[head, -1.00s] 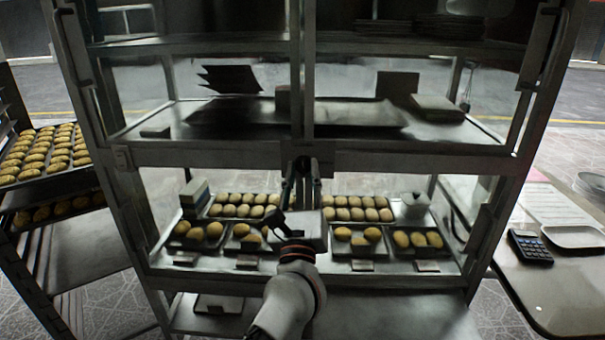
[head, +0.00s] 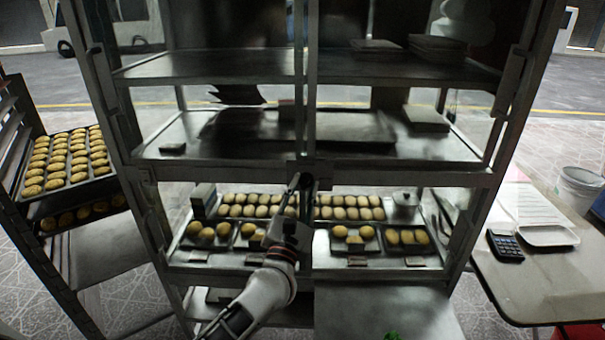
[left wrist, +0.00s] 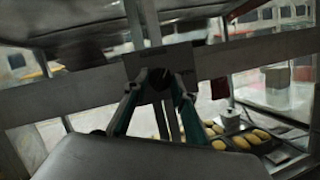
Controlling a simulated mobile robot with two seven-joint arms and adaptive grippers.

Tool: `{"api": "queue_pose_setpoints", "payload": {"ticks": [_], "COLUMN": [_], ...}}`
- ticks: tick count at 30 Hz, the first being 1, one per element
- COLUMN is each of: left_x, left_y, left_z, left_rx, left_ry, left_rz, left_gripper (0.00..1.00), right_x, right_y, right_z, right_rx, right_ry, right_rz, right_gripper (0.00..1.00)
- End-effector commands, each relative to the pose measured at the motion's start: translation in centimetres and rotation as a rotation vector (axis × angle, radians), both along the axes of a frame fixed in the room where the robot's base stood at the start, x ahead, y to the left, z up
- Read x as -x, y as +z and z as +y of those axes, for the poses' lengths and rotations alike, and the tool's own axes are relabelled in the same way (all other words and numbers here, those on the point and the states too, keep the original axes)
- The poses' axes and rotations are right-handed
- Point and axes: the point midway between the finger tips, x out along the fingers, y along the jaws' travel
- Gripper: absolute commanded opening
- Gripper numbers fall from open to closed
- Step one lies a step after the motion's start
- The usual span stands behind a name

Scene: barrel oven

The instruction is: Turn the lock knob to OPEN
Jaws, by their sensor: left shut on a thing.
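The lock knob (left wrist: 158,82) is a dark round piece on a grey crossbar plate, at the middle of the left wrist view. My left gripper (head: 301,180) reaches up to the same spot, at the middle of the display case's crossbar in the head view. In the left wrist view its two fingers (left wrist: 157,88) are on either side of the knob and shut on it. The fingers hide much of the knob, and I cannot read any OPEN mark or how far the knob is turned. My right gripper is not in view.
The case's lower shelf holds trays of buns (head: 345,207) behind the frame and a metal pot (head: 404,203). A rack with bun trays (head: 68,160) stands at the left. A table (head: 520,290) with a calculator (head: 505,247) and a white tray (head: 548,235) stands at the right.

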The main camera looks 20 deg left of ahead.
Motion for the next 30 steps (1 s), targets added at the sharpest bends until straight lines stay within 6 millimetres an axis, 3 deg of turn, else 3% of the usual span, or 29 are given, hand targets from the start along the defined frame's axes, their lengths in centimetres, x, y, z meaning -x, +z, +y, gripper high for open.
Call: {"api": "queue_pose_setpoints", "payload": {"ticks": [1, 8, 16, 30], "left_x": [0.0, 0.1, 0.1, 0.1], "left_y": [0.8, 0.6, 0.5, 0.7], "left_z": [0.1, 0.2, 0.3, 0.2], "left_rx": [-0.046, -0.255, -0.499, -0.836], "left_ry": [-0.001, -0.001, -0.003, -0.002], "left_rz": [0.014, 0.071, 0.136, 0.231], "left_gripper": [0.04, 0.04, 0.04, 0.04], "right_x": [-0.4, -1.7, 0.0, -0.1], "right_y": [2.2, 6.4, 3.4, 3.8], "right_z": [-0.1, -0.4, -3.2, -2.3], "right_rx": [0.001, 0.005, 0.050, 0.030], "right_ry": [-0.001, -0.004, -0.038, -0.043], "right_rz": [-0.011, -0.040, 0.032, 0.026], "right_gripper": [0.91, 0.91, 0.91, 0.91]}}
